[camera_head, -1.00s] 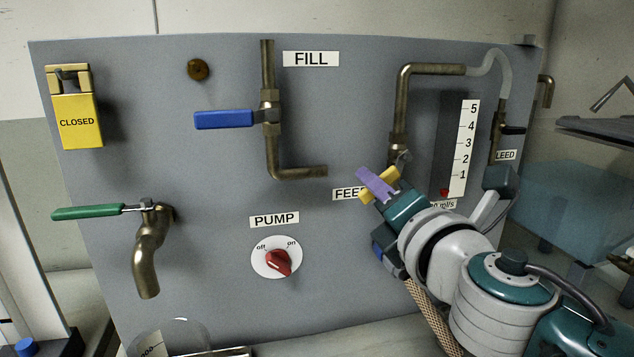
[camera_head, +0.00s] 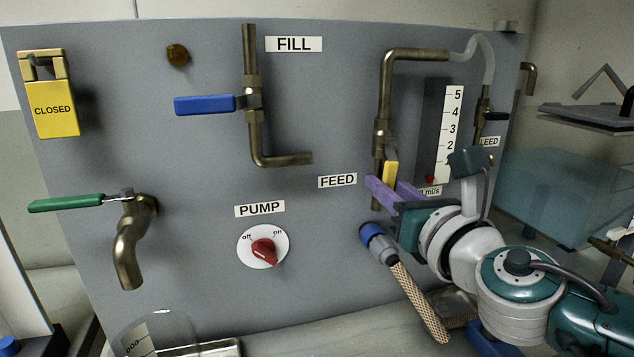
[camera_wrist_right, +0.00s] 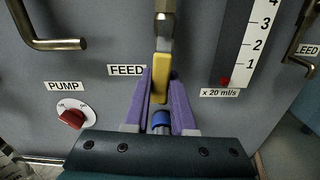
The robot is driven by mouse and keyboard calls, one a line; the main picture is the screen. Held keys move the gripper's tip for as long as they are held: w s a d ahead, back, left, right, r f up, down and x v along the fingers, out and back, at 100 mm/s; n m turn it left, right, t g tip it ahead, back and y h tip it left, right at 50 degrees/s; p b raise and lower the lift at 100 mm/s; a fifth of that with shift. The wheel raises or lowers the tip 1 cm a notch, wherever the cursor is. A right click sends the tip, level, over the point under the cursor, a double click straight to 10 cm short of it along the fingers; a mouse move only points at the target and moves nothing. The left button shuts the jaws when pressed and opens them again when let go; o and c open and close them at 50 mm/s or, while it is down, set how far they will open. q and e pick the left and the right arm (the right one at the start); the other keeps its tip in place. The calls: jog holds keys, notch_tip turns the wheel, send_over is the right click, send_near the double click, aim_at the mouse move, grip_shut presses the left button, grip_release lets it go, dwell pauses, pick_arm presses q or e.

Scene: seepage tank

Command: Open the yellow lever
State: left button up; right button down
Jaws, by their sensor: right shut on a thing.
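The yellow lever (camera_head: 390,173) is on the brass FEED pipe (camera_head: 382,130), right of the FEED label. It points down, nearly in line with the pipe. In the right wrist view the yellow lever (camera_wrist_right: 162,80) hangs from its brass fitting between two purple fingers. My right gripper (camera_head: 392,190) is shut on the lever's lower part, one finger on each side; it also shows in the right wrist view (camera_wrist_right: 163,92). The fingers hide part of the pipe below. My left gripper is not in view.
A hose with a blue end (camera_head: 372,234) hangs just below my right gripper. The flow scale (camera_head: 452,125) stands close on the right. The blue FILL lever (camera_head: 205,104), red PUMP knob (camera_head: 263,250) and green-handled tap (camera_head: 66,203) are farther left.

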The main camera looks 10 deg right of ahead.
jog(key=shift+d+n, duration=0.2)
jog(key=shift+n, duration=0.3)
jog(key=c, duration=0.7)
grip_release()
jog(key=shift+d, duration=0.1)
jog(key=shift+c, duration=0.2)
jog(key=shift+s, duration=0.5)
jog(key=s, duration=0.9)
jog(key=shift+d+p, duration=0.15)
jog(key=shift+p, duration=0.2)
